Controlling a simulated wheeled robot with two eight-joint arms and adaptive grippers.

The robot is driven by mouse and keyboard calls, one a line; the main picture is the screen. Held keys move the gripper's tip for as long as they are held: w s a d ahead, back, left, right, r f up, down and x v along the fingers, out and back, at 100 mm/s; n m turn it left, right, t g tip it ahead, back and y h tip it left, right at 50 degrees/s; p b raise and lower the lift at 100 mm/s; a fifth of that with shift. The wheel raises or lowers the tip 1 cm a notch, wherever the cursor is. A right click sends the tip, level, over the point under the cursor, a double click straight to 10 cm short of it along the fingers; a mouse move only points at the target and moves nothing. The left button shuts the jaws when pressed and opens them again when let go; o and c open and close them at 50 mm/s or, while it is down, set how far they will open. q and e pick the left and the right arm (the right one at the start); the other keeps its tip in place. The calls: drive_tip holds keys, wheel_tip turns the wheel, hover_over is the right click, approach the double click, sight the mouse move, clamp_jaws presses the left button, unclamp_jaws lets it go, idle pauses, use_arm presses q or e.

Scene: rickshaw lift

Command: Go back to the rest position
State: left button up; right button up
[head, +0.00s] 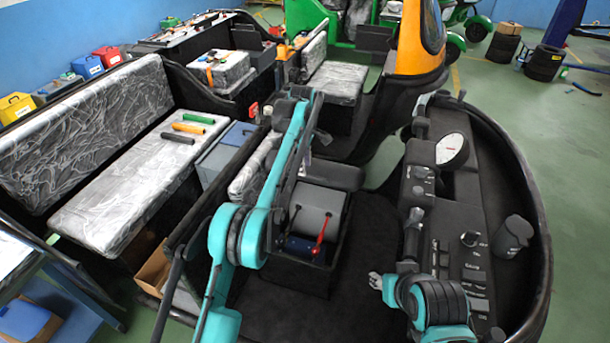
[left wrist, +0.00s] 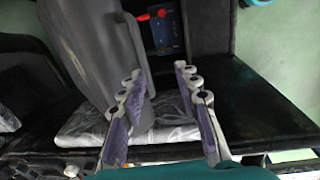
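My left gripper (head: 302,165) hangs below my raised teal left arm, over the driver's seat area of the rickshaw cab. In the left wrist view its two fingers (left wrist: 160,115) stand apart with nothing between them. Beyond them lie a plastic-wrapped seat cushion (left wrist: 80,122) and a grey panel (left wrist: 105,55). My right gripper (head: 378,281) is low in front of the dashboard, beside my teal right wrist; it is small here and its opening is unclear.
The dashboard (head: 465,220) with a round gauge (head: 452,150) curves along the right. A wrapped bench (head: 135,195) holds coloured cylinders (head: 188,128). Dark floor lies between the box and dashboard.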

use_arm(q)
drive_tip(key=shift+s+r, duration=0.1)
drive_tip(key=shift+r, duration=0.65)
drive_tip(key=shift+a+r, duration=0.1)
drive_tip(key=s+a+r+m+t+b, duration=0.2)
drive_tip(key=s+a+r+m, duration=0.25)
drive_tip(key=s, duration=0.35)
drive_tip(key=s+a+r+m+t+b, duration=0.1)
drive_tip(key=s+a+r+m+b, duration=0.15)
drive_tip(key=s+a+r, duration=0.5)
drive_tip(key=s+a+f+m+t, duration=0.1)
drive_tip(key=s+f+m, duration=0.1)
drive_tip(key=s+f, duration=0.3)
drive_tip(key=s+a+f+m+t+b, duration=0.1)
drive_tip(key=s+f+m, duration=0.2)
drive_tip(key=s, duration=0.9)
drive_tip(key=s+a+f+m+t+b, duration=0.1)
drive_tip(key=s+a+f+m, duration=0.1)
drive_tip(key=s+f, duration=0.7)
drive_tip(key=shift+m, duration=0.3)
drive_tip(key=shift+a+f, duration=0.1)
